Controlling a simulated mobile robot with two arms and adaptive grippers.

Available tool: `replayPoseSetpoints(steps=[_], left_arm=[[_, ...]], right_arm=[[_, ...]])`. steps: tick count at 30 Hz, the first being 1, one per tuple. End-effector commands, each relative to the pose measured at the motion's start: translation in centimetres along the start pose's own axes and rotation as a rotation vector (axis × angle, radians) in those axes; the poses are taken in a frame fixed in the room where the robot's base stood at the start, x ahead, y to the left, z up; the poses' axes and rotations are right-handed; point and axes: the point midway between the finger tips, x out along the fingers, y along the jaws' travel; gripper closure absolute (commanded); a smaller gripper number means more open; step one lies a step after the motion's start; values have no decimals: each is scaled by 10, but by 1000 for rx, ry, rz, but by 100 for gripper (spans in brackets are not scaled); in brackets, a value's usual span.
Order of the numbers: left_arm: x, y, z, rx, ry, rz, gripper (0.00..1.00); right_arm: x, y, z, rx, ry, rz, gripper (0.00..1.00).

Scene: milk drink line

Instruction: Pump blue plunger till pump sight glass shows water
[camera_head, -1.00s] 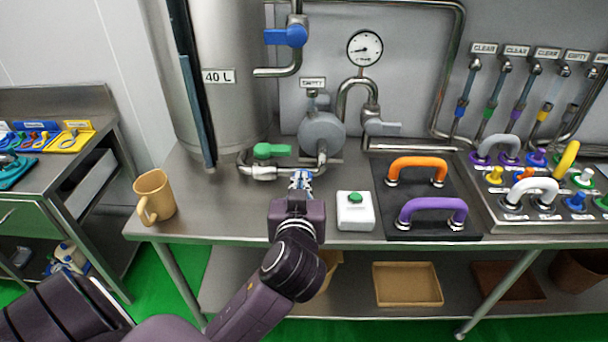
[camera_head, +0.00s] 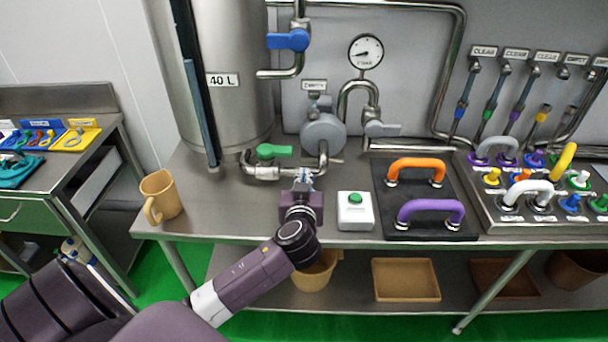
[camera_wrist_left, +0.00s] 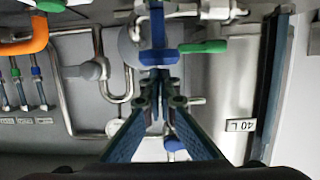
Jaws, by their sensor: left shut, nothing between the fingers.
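The round grey pump (camera_head: 322,133) stands on the steel counter below a pressure gauge. A small sign (camera_head: 314,86) above it appears to read EMPTY; the state of the glass itself is too small to tell. A blue plunger handle (camera_wrist_left: 152,57) shows in the left wrist view, just beyond the fingertips. In the head view it is largely hidden by my gripper. My left gripper (camera_head: 303,178) is in front of the pump, low over the counter. It also shows in the left wrist view (camera_wrist_left: 157,92), fingers shut with nothing between them. Contact with the handle cannot be told.
A green lever valve (camera_head: 274,151) sits left of the pump, by the tank (camera_head: 225,110). A white box with a green button (camera_head: 355,211) is close at right. Orange (camera_head: 416,164) and purple (camera_head: 431,207) handles stand farther right. A tan mug (camera_head: 160,196) stands at left.

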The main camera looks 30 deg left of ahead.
Motion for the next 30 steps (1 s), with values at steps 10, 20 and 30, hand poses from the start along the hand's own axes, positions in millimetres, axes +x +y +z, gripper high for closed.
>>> replayPoseSetpoints(steps=[10,20,30], left_arm=[[0,0,3,1,0,0,100],[6,1,28,-1,-4,2,100],[9,0,43,2,-7,1,100]], right_arm=[[0,0,0,0,0,0,100],[24,0,2,0,0,0,100],[37,0,4,0,0,1,100]])
